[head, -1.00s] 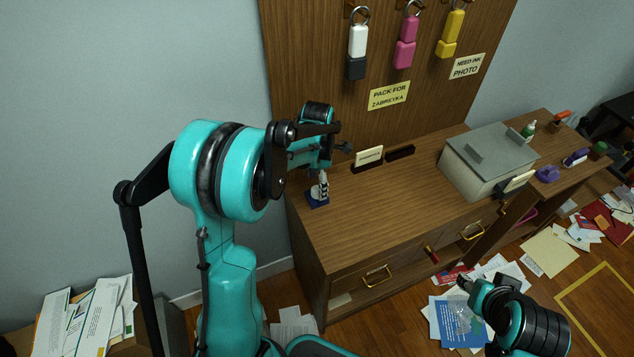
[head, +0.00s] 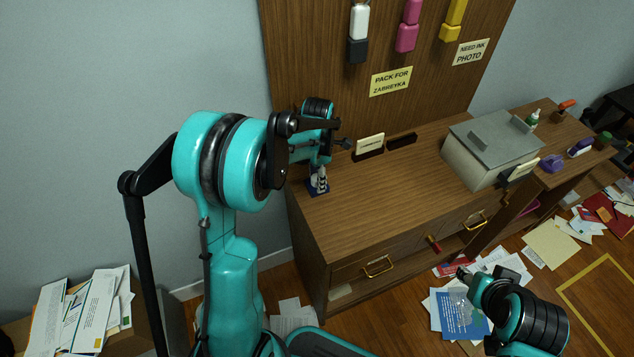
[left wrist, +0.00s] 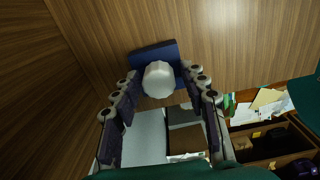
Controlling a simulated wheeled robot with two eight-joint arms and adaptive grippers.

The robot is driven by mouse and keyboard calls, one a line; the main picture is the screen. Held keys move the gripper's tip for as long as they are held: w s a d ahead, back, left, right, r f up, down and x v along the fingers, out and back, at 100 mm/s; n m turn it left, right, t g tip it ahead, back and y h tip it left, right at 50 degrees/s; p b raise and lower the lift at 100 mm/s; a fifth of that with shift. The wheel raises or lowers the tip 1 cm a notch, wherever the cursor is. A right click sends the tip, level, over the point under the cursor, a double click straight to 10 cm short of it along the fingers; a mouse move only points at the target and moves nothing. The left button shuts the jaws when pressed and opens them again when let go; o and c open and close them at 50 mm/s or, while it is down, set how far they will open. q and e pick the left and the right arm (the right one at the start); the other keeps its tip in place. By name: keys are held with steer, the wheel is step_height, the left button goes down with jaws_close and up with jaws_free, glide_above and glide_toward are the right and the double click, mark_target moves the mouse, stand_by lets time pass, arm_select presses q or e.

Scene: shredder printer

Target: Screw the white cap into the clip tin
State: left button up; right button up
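A white round cap (left wrist: 158,80) shows from above in the left wrist view, between the fingertips of my left gripper (left wrist: 160,74). Gaps seem to remain on both sides, so the gripper looks open around it. A dark blue object (left wrist: 153,52), probably the clip tin, lies just beyond and under the cap. In the head view the blue object (head: 318,190) stands at the cabinet's near left corner, under my left gripper (head: 320,174), which points down. Whether the cap is seated in it is hidden. My right gripper (head: 465,278) is low at the right; its fingers are too small to judge.
The wooden cabinet top (head: 385,200) is clear to the right of the tin. A grey-lidded box (head: 490,150) stands farther right. A small card in a dark holder (head: 369,145) is at the back by the wooden panel (head: 300,50). Papers (head: 460,312) litter the floor.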

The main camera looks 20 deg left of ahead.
arm_select(q)
jaws_close()
steer(key=m, duration=0.4)
steer(key=shift+f, duration=0.1)
steer(key=m, duration=0.3)
steer(key=shift+a+m, duration=0.1)
steer(key=shift+m, duration=0.3)
steer(key=shift+o, duration=2.4)
jaws_free()
steer(key=shift+o, duration=0.6)
steer(key=shift+a+f, duration=0.1)
steer(key=o, duration=0.3)
